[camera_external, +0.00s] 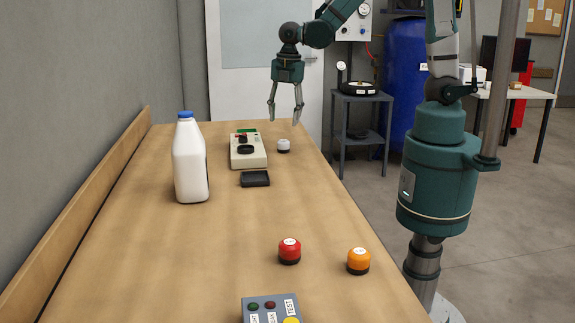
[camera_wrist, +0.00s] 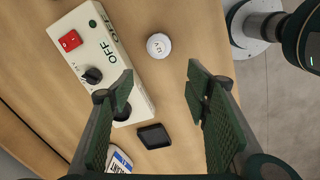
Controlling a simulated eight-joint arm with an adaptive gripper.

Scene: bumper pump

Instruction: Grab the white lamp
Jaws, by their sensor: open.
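The white lamp (camera_external: 283,145) is a small round white dome on a dark base, standing upright on the wooden table near its right edge. In the wrist view the white lamp (camera_wrist: 159,46) shows from above, ahead of the fingers and between their lines, with a label on top. My gripper (camera_external: 285,119) is open and empty, pointing down above the far part of the table, above the lamp. In the wrist view its two green-padded fingers (camera_wrist: 160,82) are wide apart. Nothing touches the lamp, and nothing hides it.
A beige control box (camera_external: 248,160) stands left of the lamp, with a black pad (camera_external: 255,179) in front. A white bottle (camera_external: 190,165) stands further left. A red lamp (camera_external: 289,251), an orange lamp (camera_external: 358,261) and a grey button box (camera_external: 270,309) are nearer the camera.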

